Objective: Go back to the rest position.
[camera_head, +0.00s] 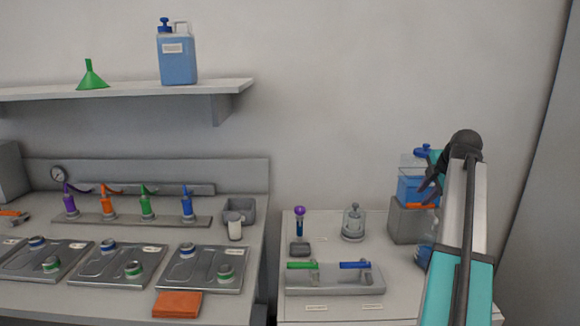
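My arm (459,275), with teal and white links, rises at the right of the view and bends at a dark joint near the top. My gripper (425,191) is dark and small, to the left of the upper link, in front of the blue container (410,190) on the grey block (407,222). The arm hides part of these things. I cannot make out the gap between the fingers or anything held in them.
The right bench (395,310) carries a grey holder (315,284) with green and blue pieces, a glass jar (354,223) and a purple-topped tool (299,215). The left bench (120,300) carries metal trays (205,268) and an orange block (177,304). A shelf (130,89) hangs above.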

